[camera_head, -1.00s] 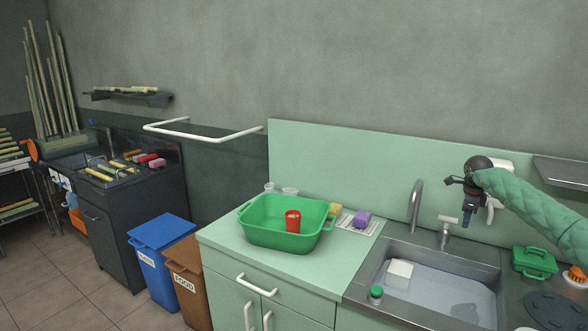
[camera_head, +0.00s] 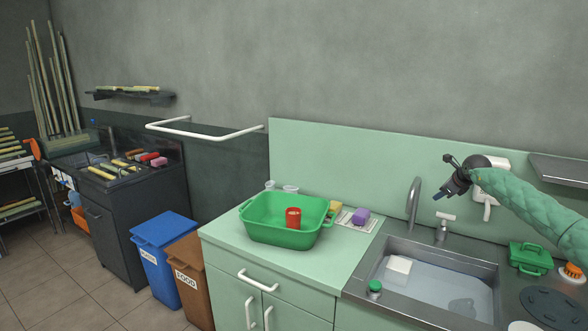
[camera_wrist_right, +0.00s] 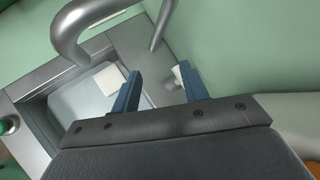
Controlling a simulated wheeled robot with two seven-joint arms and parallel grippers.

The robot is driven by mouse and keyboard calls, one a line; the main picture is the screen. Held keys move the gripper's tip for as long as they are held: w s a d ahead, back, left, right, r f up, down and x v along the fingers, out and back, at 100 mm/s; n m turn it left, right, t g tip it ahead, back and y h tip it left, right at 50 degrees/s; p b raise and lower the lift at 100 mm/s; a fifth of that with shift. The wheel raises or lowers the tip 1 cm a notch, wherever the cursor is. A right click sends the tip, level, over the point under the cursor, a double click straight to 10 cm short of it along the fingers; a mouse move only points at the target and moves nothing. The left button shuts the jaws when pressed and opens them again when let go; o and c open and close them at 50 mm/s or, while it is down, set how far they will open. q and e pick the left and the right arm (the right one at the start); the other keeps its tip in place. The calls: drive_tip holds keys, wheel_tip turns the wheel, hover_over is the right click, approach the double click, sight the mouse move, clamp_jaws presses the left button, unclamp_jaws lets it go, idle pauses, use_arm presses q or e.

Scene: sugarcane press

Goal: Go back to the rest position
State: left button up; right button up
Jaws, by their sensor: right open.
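My right gripper (camera_head: 441,193) is in the air above the back of the sink, to the right of the faucet's upper part in the head view. Its sleeved green arm comes in from the right. In the right wrist view its two blue fingers (camera_wrist_right: 160,92) are apart with nothing between them. The metal faucet (camera_head: 414,205) and the sink (camera_head: 440,285) lie below and beyond the fingers. My left gripper is in no frame.
A green tub (camera_head: 270,235) with a red cup (camera_head: 293,218) stands on the counter. A white block (camera_head: 400,265) and a green-capped bottle (camera_head: 375,289) are at the sink. A green box (camera_head: 530,258) sits right. Blue (camera_head: 157,262) and brown (camera_head: 190,285) bins stand left.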

drive_tip(key=w+a+r+m+t+y, duration=0.1)
drive_tip(key=a+r+m+t+y, duration=0.3)
drive_tip(key=a+r, duration=0.6)
drive_tip(key=w+a+r+m+t+y, duration=0.15)
drive_tip(key=a+r+t, duration=0.45)
drive_tip(key=r, duration=0.7)
drive_tip(key=s+a+r+m+t+h, duration=0.45)
drive_tip(key=s+r+m, duration=0.2)
drive_tip(key=m, duration=0.35)
drive_tip(key=s+a+r+m+t+h, duration=0.3)
drive_tip(key=s+a+r+m+h, duration=0.15)
drive_tip(key=r+m, duration=0.4)
drive_tip(key=s+a+f+m+g, duration=0.45)
drive_tip(key=s+f, duration=0.45)
drive_tip(key=f, duration=0.4)
drive_tip(key=s+a+f+m+g, duration=0.5)
drive_tip(key=s+f, duration=0.4)
drive_tip(key=f, duration=0.4)
drive_tip(key=s+a+f+m+g, duration=0.3)
drive_tip(key=s+f+m+g, duration=0.25)
drive_tip(key=s+f, duration=0.55)
drive_tip(key=s+a+f+m+g+y, duration=0.2)
drive_tip(key=s+f+g, duration=0.7)
drive_tip(key=s+f, duration=2.7)
drive_tip(key=s+m+y, duration=0.1)
drive_tip(key=s, duration=0.3)
drive_tip(key=shift+s+a+f, duration=0.15)
drive_tip(key=shift+s+f, duration=0.15)
drive_tip(key=shift+s, duration=0.05)
